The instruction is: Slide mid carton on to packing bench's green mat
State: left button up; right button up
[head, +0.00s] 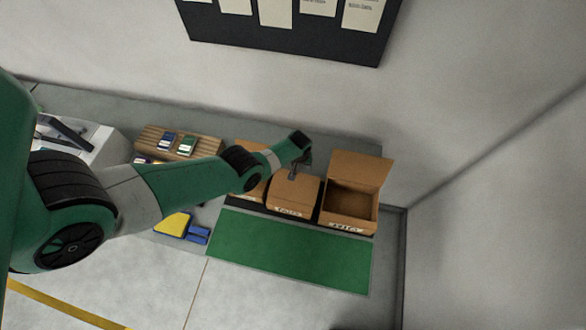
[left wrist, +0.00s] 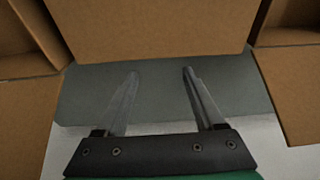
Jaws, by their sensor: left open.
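The mid carton (head: 293,195) is a closed brown box with a white label on its front, standing on a dark strip between two other cartons. The green mat (head: 290,250) lies flat and empty in front of the cartons. My left gripper (head: 298,171) is at the back top edge of the mid carton, on the wall side. In the left wrist view, my open left gripper (left wrist: 158,75) has two spread fingers with nothing between them. The mid carton (left wrist: 150,28) fills the top there, just beyond the fingertips; contact cannot be told. My right gripper is not in view.
An open carton (head: 350,200) with its lid raised stands at the right, and another carton (head: 250,190) at the left is partly hidden by my arm. A slatted wooden rack (head: 205,148), a yellow item (head: 173,224) and blue items lie further left. The wall is close behind.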

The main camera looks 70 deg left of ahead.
pick_arm(q)
notch_tip(320, 180, down, 4)
jog(key=b, duration=0.3)
jog(key=shift+r+b, duration=0.2)
jog(key=shift+b, duration=0.1)
jog(key=shift+r, duration=0.1)
